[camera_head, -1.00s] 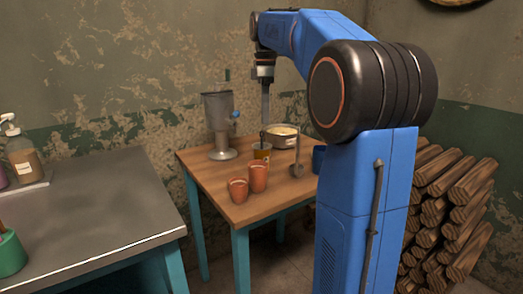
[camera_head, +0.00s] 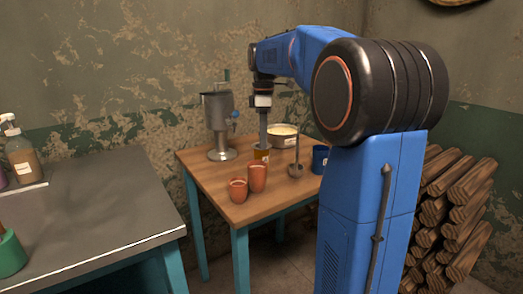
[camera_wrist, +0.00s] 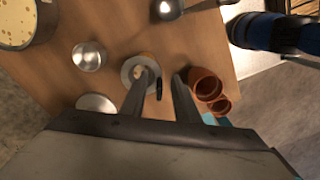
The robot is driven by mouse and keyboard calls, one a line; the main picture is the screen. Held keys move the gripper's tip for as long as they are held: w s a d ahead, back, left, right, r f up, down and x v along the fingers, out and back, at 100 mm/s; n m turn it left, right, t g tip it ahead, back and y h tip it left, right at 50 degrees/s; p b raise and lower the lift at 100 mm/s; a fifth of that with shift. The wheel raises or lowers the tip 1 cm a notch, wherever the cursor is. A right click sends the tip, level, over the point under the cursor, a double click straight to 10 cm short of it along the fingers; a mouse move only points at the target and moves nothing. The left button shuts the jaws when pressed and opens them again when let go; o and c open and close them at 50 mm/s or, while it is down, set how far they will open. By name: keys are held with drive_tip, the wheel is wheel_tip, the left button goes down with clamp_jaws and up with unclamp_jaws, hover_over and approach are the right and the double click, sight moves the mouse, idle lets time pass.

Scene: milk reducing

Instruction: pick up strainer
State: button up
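My gripper (camera_head: 263,142) points down over the table, just above a yellow can (camera_head: 262,154). In the wrist view my gripper (camera_wrist: 164,78) is open, with a gap between its two fingers. A thin dark upright handle (camera_wrist: 159,89) shows in that gap, beside the round rim (camera_wrist: 128,74) of what looks like the can. I cannot tell whether this handle belongs to the strainer. A long-handled metal tool with a round bowl (camera_head: 295,170) stands to the right; it also shows in the wrist view (camera_wrist: 167,9). It may be a ladle or the strainer.
Two terracotta cups (camera_head: 257,177) stand close in front of my gripper. A pot (camera_head: 283,141) is behind it, a metal machine (camera_head: 218,127) on the left and a blue mug (camera_head: 320,160) on the right. A metal counter (camera_head: 90,220) is at left, stacked firewood (camera_head: 450,210) at right.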

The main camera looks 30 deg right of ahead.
drive_tip(key=shift+c, duration=0.3)
clamp_jaws()
drive_tip(key=shift+r, duration=0.15)
